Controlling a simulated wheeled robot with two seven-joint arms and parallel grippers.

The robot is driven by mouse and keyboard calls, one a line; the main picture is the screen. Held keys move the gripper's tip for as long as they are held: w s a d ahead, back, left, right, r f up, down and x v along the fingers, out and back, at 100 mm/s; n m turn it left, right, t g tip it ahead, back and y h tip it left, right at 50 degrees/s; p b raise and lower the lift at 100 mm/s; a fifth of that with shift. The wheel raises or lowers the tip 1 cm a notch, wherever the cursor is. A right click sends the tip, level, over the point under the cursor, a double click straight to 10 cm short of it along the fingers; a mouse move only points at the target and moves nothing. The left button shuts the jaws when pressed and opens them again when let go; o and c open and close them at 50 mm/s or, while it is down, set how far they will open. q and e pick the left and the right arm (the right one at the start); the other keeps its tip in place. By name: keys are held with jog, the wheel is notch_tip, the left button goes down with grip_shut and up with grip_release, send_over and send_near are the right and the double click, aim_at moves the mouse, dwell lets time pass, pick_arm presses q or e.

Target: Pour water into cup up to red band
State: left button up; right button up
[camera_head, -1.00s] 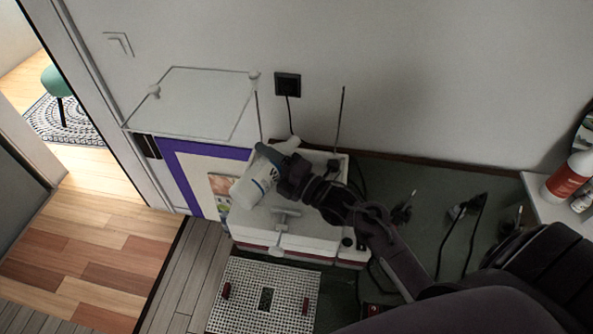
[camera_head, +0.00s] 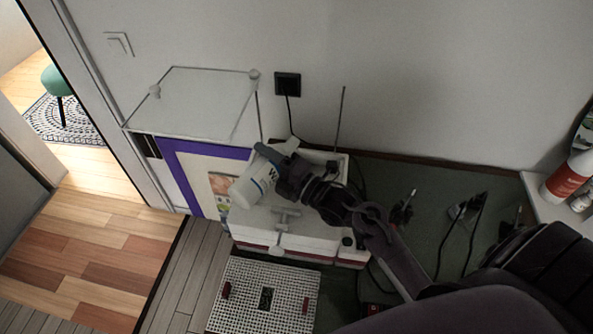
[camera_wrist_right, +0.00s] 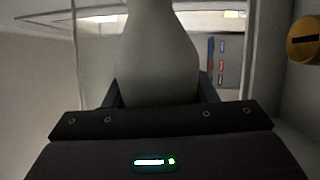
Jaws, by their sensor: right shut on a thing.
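In the right wrist view the pale bottle (camera_wrist_right: 157,60) stands between the dark fingers. I cannot make out a cup, a red band or any water in either view. My left gripper is not in view.
The white unit (camera_head: 300,241) with a T-shaped grey part (camera_head: 286,217) lies under the bottle. A perforated white panel (camera_head: 283,284) is in front. A clear-looking panel (camera_head: 195,100) and a thin rod (camera_head: 340,120) stand behind. A red-and-white bottle (camera_head: 568,178) is at far right.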

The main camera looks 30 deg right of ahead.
jog(key=shift+a+m, duration=0.1)
jog(key=shift+m, duration=0.2)
dwell(0.5)
jog(key=shift+a, duration=0.15)
jog(key=shift+s+a, duration=0.1)
jog(key=shift+a, duration=0.4)
jog(key=shift+s+a, duration=0.15)
jog(key=shift+a, duration=0.15)
jog(key=shift+s+a, duration=0.2)
